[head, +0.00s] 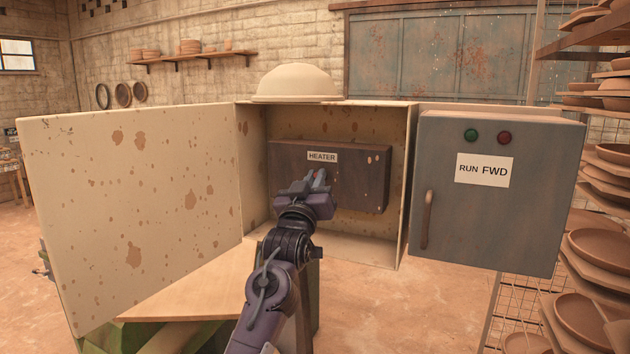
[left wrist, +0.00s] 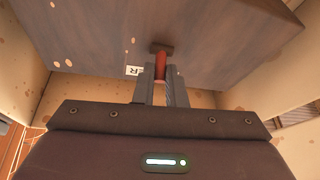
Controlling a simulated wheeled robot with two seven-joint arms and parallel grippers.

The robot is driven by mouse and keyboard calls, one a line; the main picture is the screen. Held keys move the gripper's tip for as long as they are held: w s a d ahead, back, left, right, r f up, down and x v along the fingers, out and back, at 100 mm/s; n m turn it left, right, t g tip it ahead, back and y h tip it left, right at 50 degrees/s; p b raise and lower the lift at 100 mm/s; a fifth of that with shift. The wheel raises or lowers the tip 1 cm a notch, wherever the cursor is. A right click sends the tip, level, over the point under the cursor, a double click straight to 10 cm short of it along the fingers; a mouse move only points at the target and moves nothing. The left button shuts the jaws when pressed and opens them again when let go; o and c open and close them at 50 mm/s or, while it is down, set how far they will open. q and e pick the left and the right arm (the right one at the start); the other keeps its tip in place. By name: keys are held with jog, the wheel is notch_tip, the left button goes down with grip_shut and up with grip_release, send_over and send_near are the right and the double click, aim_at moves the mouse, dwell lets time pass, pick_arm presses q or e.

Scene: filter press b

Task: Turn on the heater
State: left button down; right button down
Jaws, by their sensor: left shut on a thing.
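The heater box (head: 352,180) is a dark rusty metal box with a white HEATER label (head: 322,156), mounted inside an open cream cabinet (head: 408,190). In the left wrist view its underside and face (left wrist: 215,40) fill the top, with part of the label (left wrist: 133,71) showing. A red lever (left wrist: 160,66) sticks out from a dark mount on the box. My left gripper (head: 315,181) is at the front of the box below the label; in the left wrist view its fingers (left wrist: 161,84) are shut on the red lever. My right gripper is not in view.
The cabinet's spotted door (head: 140,205) stands wide open to the left. A grey RUN FWD panel (head: 495,215) with green and red lights and a handle is on the right. A rack of clay dishes (head: 600,250) stands far right. A wooden board (head: 195,295) lies below.

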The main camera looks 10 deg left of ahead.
pick_arm(q)
jog(key=r+g+p, duration=0.1)
jog(key=p, duration=0.2)
jog(key=shift+f+g, duration=0.1)
jog(key=shift+g, duration=0.3)
jog(key=shift+f, duration=0.1)
jog(key=c, duration=1.5)
grip_release()
jog(key=b+v, duration=0.3)
jog(key=v, duration=0.4)
jog(key=shift+s+f, duration=0.1)
jog(key=shift+s, duration=0.25)
